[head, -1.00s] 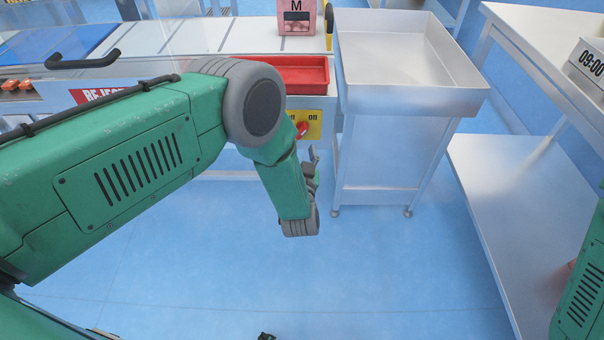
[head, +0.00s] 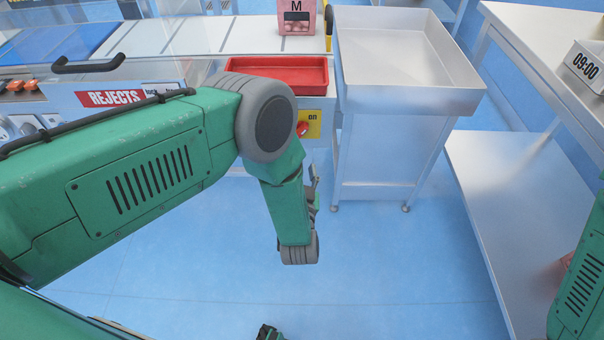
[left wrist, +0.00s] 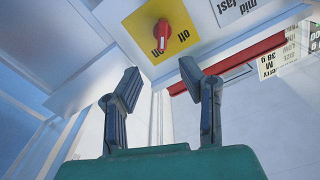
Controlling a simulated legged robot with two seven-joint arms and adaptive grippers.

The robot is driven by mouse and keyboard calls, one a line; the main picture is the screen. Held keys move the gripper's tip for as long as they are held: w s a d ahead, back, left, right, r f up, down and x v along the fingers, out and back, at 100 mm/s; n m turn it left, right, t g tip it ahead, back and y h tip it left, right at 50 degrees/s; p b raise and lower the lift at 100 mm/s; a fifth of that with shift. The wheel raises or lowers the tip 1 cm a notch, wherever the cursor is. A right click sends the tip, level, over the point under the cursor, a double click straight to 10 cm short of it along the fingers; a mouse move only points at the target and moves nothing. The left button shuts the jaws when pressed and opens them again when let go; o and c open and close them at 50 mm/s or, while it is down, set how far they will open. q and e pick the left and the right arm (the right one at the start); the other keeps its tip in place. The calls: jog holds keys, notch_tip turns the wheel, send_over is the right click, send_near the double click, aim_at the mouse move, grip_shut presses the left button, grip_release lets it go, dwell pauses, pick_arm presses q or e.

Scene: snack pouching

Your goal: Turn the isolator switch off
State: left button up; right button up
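The isolator switch is a red knob (left wrist: 162,34) on a yellow plate (left wrist: 181,18) marked "on" and "off". In the left wrist view the knob's handle points toward the "on" mark. In the head view my left forearm mostly hides that gripper. My right gripper cannot be made out.
A red tray (head: 284,68) sits above the switch, beside a conveyor holding a pink pouch (head: 297,18). A steel basin table (head: 408,101) stands to the right. A steel shelf bench (head: 500,190) is at far right. The blue floor in front is clear.

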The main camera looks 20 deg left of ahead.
pick_arm(q)
jog(key=shift+p+v, duration=0.4)
jog(key=shift+v, duration=0.85)
jog(key=v, duration=0.7)
jog(key=shift+s, duration=0.2)
